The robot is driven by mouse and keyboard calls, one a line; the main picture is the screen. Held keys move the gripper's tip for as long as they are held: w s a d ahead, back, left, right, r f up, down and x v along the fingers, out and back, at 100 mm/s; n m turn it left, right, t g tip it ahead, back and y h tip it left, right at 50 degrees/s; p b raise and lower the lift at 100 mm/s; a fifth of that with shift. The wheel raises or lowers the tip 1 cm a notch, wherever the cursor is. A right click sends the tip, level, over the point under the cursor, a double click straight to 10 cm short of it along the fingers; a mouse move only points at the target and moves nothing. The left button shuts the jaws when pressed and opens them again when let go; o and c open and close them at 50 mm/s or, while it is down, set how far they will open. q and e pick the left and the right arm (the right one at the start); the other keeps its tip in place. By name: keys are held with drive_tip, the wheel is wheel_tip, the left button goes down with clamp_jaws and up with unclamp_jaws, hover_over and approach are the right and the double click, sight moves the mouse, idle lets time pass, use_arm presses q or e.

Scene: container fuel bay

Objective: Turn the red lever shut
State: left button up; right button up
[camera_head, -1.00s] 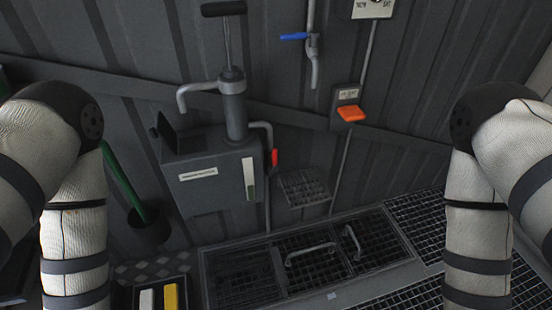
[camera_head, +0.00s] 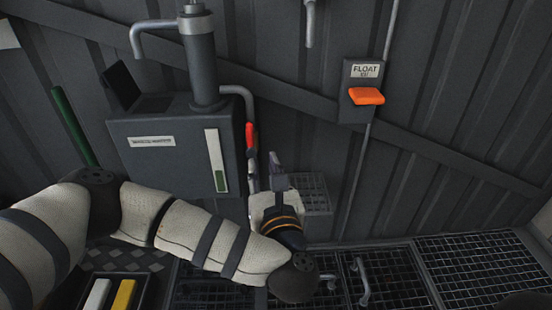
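The red lever (camera_head: 250,135) sits on the pipe just right of the grey tank (camera_head: 165,160), pointing roughly along the pipe. My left gripper (camera_head: 275,164) is below and slightly right of the lever, pointing up, and looks apart from it. Its fingers are seen nearly edge-on, so I cannot tell whether they are open or shut. My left forearm crosses the lower left of the view. My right gripper is out of view.
An orange float switch (camera_head: 367,96) is on the wall at right. A mesh shelf (camera_head: 312,190) is just behind and right of my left gripper. Floor grating with handles (camera_head: 362,282) lies below. A green rod (camera_head: 72,125) stands at left. The wall between lever and switch is clear.

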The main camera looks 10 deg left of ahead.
sight(251, 136)
use_arm(q)
drive_tip(key=shift+n, duration=0.5)
drive_tip(key=b+x, duration=0.1)
drive_tip(key=x, duration=0.6)
drive_tip(key=a+b+x, duration=0.1)
drive_tip(key=x, duration=0.3)
drive_tip(key=shift+a+r+b, duration=0.1)
drive_tip(key=shift+r+b, duration=0.25)
drive_tip(key=shift+w+a+r, duration=0.1)
drive_tip(key=shift+w+a, duration=0.1)
drive_tip(key=shift+w, duration=0.3)
clamp_jaws()
